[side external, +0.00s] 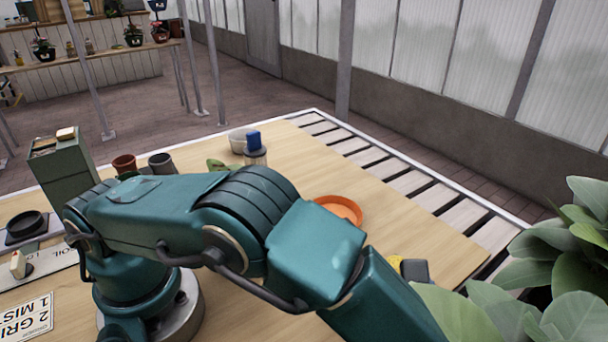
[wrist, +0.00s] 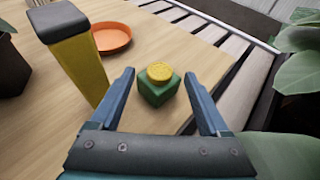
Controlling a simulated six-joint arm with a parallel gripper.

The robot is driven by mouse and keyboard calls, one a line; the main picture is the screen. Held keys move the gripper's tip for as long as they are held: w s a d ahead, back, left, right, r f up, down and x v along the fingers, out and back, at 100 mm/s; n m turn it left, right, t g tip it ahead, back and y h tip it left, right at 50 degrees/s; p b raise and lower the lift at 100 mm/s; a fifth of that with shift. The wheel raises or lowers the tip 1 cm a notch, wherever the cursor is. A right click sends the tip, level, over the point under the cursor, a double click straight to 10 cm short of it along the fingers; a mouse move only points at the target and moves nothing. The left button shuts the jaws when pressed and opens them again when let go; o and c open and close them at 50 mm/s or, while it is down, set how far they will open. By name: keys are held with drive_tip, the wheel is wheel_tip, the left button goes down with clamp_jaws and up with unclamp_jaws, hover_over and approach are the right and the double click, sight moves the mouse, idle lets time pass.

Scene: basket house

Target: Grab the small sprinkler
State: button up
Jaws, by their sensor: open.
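A small green block with a round yellow top (wrist: 158,86) stands on the wooden table in the wrist view; it looks like the small sprinkler, but I cannot be sure. My gripper (wrist: 159,77) is open and empty, and its two blue fingers show on either side of the block with gaps. I cannot tell the height of the fingertips over the table. In the side view the gripper is out of sight, and I cannot see the green block there.
A tall yellow box with a dark top (wrist: 78,58) stands close left of my left finger. Behind it lies an orange dish (wrist: 112,38). A slatted strip (wrist: 232,88) and leafy plants (wrist: 298,58) are on the right. A blue-topped jar (side external: 255,150) stands farther back.

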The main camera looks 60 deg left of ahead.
sight(396, 257)
drive_tip(key=x, duration=0.7)
drive_tip(key=shift+w+a+f, duration=0.15)
drive_tip(key=shift+f, duration=0.1)
clamp_jaws()
